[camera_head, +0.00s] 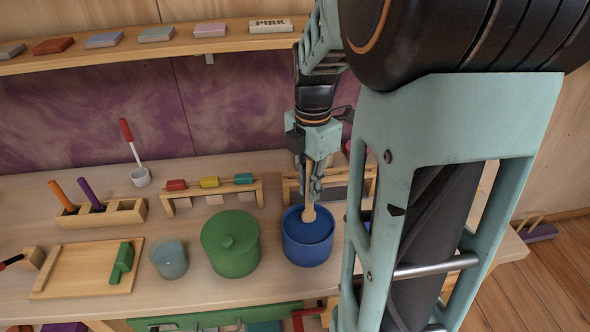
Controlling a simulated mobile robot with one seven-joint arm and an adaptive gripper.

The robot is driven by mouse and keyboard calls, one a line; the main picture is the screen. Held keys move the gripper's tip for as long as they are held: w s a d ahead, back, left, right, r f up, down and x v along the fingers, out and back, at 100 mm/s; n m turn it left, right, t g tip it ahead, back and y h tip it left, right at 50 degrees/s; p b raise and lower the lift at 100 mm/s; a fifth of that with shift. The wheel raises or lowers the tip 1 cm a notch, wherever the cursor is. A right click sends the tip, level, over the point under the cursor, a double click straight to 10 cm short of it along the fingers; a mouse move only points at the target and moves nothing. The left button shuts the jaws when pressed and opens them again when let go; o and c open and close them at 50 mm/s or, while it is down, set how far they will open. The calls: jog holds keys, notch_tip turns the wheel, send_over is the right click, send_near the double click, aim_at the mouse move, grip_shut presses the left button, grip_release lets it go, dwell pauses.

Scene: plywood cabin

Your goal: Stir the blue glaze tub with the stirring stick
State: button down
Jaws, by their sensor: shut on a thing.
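The blue glaze tub (306,250) is a round, open blue pot standing on the wooden table, with blue glaze inside it. My gripper (311,188) points down above the tub and is shut on the wooden stirring stick (309,208). The stick hangs nearly upright, and its wider, rounded lower end shows against the blue glaze, within the tub's rim. I cannot tell whether the stick's end touches the glaze. The upper part of the stick is partly hidden by the gripper's fingers.
A lidded green pot (231,252) stands close to the tub's left, beside a grey-blue cup (170,260). A wooden rack (212,190) with coloured pieces stands behind. A wooden tray (78,272) lies at left. My arm hides the table to the right.

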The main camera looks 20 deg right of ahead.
jog(key=shift+r, duration=0.1)
notch_tip(320, 180, up, 5)
jog(key=p, duration=0.4)
